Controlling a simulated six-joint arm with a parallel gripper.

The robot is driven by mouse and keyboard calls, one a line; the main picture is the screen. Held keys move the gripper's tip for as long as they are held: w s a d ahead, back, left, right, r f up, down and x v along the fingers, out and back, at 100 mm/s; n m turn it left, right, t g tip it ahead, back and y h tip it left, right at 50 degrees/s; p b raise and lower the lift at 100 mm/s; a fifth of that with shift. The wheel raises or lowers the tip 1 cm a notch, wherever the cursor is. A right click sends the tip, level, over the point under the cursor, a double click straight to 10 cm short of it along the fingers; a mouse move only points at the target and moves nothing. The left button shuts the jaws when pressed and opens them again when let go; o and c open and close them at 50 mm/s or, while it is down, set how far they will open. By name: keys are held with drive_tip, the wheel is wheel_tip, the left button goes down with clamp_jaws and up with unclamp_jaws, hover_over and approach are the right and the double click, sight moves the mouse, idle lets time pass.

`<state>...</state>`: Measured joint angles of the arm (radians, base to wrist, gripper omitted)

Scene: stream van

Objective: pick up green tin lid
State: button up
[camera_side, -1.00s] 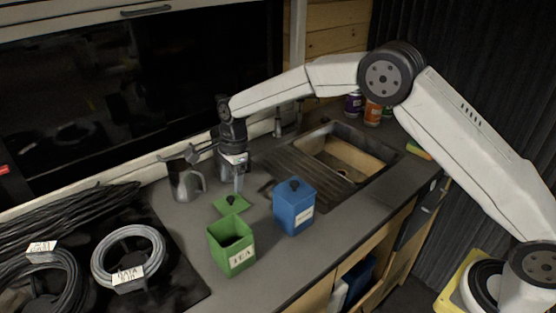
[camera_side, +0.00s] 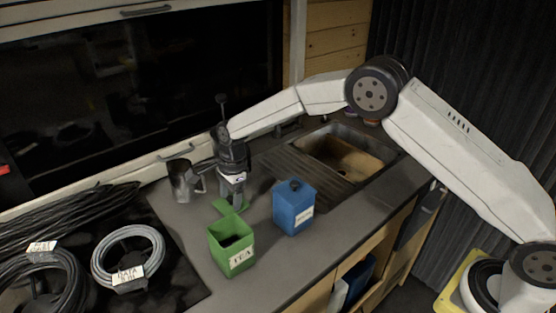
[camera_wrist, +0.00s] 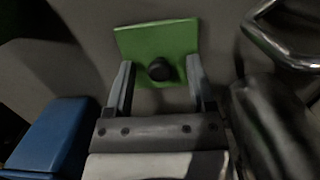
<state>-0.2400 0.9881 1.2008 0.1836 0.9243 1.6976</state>
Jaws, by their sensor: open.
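The green tin lid (camera_wrist: 156,38) lies flat on the grey counter with its black knob (camera_wrist: 160,69) up. In the side view the lid (camera_side: 222,206) shows only in part, behind the green TEA tin (camera_side: 231,247) and partly hidden by my gripper. My gripper (camera_wrist: 160,80) is open, with one finger on each side of the knob in the wrist view. The fingers overlap the near edge of the lid in that view. In the side view my gripper (camera_side: 236,205) points down at the lid. I cannot tell if the fingertips touch it.
A blue tin (camera_side: 294,208) with a lid stands right of the open TEA tin. A metal jug (camera_side: 184,181) stands left of my gripper and appears tilted. A sink (camera_side: 345,150) is behind at right. Coiled cables (camera_side: 128,258) lie on a dark mat at left.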

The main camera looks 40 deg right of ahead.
sight(231, 197)
clamp_jaws()
drive_tip(key=shift+r, duration=0.1)
wheel_tip(231, 197, up, 10)
idle(0.8)
idle(0.4)
drive_tip(key=s+a+r, duration=0.3)
drive_tip(key=s+a, duration=0.1)
drive_tip(key=s, duration=0.3)
drive_tip(key=s+a+r, duration=0.3)
drive_tip(key=s+a, duration=0.1)
drive_tip(key=s, duration=0.3)
drive_tip(key=shift+a+r, duration=0.25)
drive_tip(key=shift+r, duration=0.15)
